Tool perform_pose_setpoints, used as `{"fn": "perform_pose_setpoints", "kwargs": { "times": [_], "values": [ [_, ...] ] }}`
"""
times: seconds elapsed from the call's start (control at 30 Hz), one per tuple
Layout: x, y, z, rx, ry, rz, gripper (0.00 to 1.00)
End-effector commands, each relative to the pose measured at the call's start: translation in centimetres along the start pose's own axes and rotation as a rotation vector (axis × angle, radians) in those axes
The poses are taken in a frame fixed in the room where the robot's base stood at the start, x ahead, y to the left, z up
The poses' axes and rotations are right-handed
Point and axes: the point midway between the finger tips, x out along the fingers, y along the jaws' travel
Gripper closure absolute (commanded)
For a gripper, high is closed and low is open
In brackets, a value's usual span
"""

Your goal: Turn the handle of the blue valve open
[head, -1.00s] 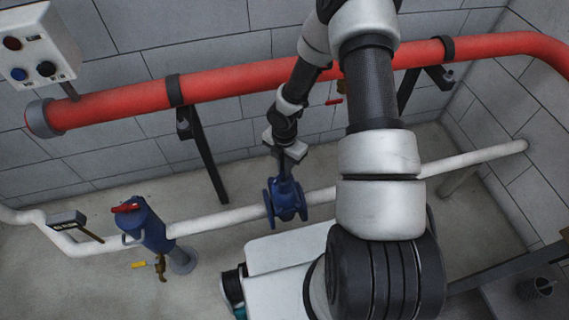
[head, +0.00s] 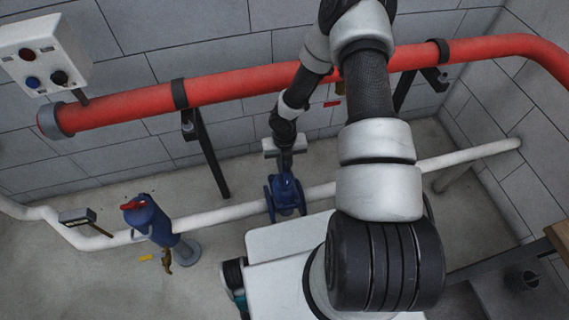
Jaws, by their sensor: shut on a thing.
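The blue valve (head: 287,196) sits on the white pipe (head: 235,212) near the middle of the head view, with round flanges at its sides. My gripper (head: 286,162) is directly above it, reaching down to its top. The gripper is shut on the valve's handle, which is mostly hidden by the fingers and wrist. How far the handle is turned cannot be seen.
A red pipe (head: 240,83) on dark brackets runs along the wall behind my arm. A blue cylinder (head: 150,220) with a red handle and a small brass tap stands at left. A control box (head: 45,57) hangs at upper left.

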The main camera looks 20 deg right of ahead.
Motion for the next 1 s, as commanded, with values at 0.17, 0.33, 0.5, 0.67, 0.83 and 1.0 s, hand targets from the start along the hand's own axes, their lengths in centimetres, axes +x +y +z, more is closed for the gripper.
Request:
{"fn": "perform_pose_setpoints", "kwargs": {
  "times": [0.17,0.33,0.5,0.67,0.83,1.0],
  "values": [
    [-0.02,0.04,-0.09,-0.060,0.002,0.001,1.00],
    [0.02,0.04,-0.07,-0.085,0.001,0.000,1.00],
    [0.04,0.04,-0.07,-0.091,0.001,0.000,1.00],
    [0.04,0.04,-0.06,-0.091,0.001,0.000,1.00],
    [0.04,0.03,-0.06,-0.090,0.001,0.000,0.72],
    [0.02,0.02,-0.04,-0.088,0.001,0.000,0.69]
  ]
}}
